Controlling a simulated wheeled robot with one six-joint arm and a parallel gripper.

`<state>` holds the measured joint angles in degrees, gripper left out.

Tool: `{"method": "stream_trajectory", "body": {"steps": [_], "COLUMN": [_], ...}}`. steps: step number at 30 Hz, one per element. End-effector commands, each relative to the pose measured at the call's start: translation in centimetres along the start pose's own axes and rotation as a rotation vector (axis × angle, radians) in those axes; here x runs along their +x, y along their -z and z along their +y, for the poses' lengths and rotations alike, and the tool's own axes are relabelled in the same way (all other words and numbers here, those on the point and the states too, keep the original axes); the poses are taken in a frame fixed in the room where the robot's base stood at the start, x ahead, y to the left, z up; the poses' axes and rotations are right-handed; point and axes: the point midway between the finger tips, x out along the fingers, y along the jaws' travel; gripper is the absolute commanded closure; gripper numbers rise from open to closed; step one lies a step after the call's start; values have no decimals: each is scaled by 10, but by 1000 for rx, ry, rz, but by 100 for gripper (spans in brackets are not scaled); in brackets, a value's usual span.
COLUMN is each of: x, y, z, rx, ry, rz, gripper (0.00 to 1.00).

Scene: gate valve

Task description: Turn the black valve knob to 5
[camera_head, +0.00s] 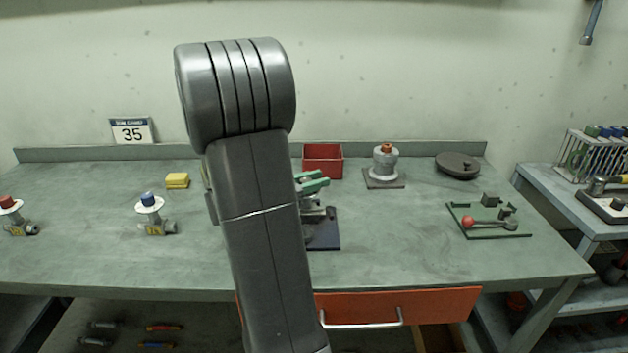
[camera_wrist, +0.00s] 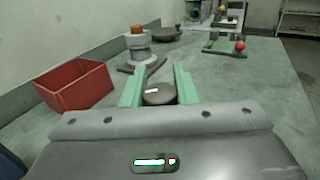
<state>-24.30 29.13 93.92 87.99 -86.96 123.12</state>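A dark round knob (camera_wrist: 160,96) with a white mark on its top shows between the green fingers of my gripper (camera_wrist: 160,80) in the wrist view. The fingers stand apart on either side of it. I cannot tell whether they touch it. In the head view my gripper (camera_head: 314,182) is partly hidden by my arm and is above a dark base plate (camera_head: 326,234) on the bench. The knob is not clear there, and I see no readable scale numbers around it.
On the bench (camera_head: 420,255), a red bin (camera_head: 322,160) and a grey fixture with an orange-brown top (camera_head: 384,165) stand behind. A blue-knobbed valve (camera_head: 150,207), a red-knobbed valve (camera_head: 10,208) and a yellow block (camera_head: 177,181) are left. A green frame with a red-ball lever (camera_head: 487,224) is right.

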Motion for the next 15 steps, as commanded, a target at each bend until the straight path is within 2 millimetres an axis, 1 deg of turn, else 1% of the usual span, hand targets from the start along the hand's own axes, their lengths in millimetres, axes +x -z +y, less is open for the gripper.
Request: {"method": "stream_trajectory", "body": {"steps": [1,3,10,15], "x": [0,0,0,0], "y": [0,0,2,5], "z": [0,0,0,0], "rx": [0,0,1,2], "ry": [0,0,-12,-60], "rz": [0,0,1,0], "gripper": [85,97,97,97]}}
